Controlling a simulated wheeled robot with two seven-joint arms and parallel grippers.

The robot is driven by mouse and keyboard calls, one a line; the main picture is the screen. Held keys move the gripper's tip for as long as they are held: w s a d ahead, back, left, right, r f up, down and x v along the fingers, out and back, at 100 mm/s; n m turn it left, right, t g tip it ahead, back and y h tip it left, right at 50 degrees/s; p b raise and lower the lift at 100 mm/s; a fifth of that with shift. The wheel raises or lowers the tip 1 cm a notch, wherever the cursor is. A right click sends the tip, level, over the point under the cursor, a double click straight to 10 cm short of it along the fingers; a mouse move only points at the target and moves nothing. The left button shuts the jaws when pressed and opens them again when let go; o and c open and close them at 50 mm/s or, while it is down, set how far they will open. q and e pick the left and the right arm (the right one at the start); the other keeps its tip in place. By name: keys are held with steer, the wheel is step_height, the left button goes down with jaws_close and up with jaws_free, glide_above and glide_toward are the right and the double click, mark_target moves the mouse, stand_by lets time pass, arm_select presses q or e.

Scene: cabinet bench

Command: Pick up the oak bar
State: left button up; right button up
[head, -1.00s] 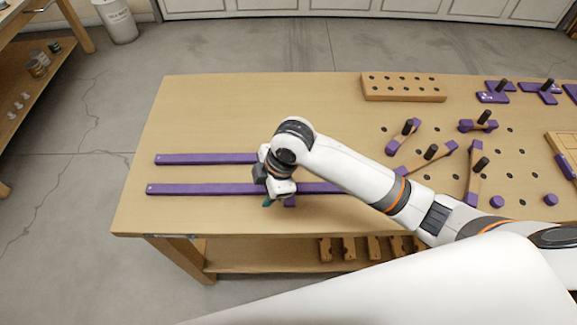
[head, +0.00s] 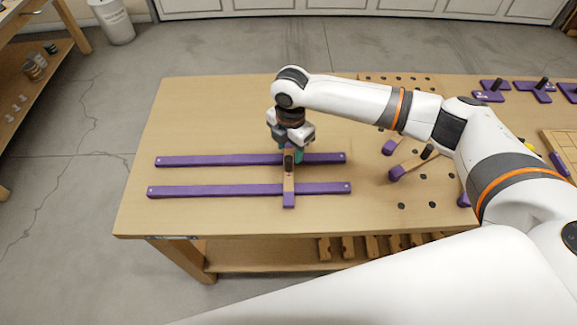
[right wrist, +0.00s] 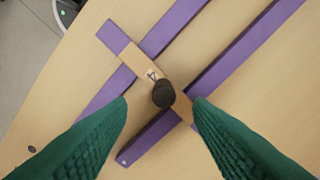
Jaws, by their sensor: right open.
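The oak bar (head: 289,184) is a short light-wood bar with purple ends and a dark upright knob. It lies across two long purple rails, the back rail (head: 205,160) and the front rail (head: 210,191). My right gripper (head: 291,156) is above the bar's far part, at the back rail. In the right wrist view the open green fingers of my right gripper (right wrist: 162,105) stand on either side of the bar's knob (right wrist: 163,94), with nothing gripped. The bar (right wrist: 140,64) runs diagonally there, its lower end partly behind the right finger. My left gripper is not in view.
The wooden bench (head: 200,115) is clear left of and behind the rails. Several purple-ended wooden pieces with dark knobs (head: 410,162) stand to the right, partly hidden by my arm. A pegboard with holes shows at the back right.

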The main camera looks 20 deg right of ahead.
mark_target(289, 158)
steer(key=f, duration=0.2)
steer(key=f+p, duration=0.1)
steer(key=f, duration=0.1)
steer(key=shift+w+a+f, duration=0.1)
steer(key=shift+a+f, duration=0.1)
steer(key=shift+f, duration=0.65)
jaws_close()
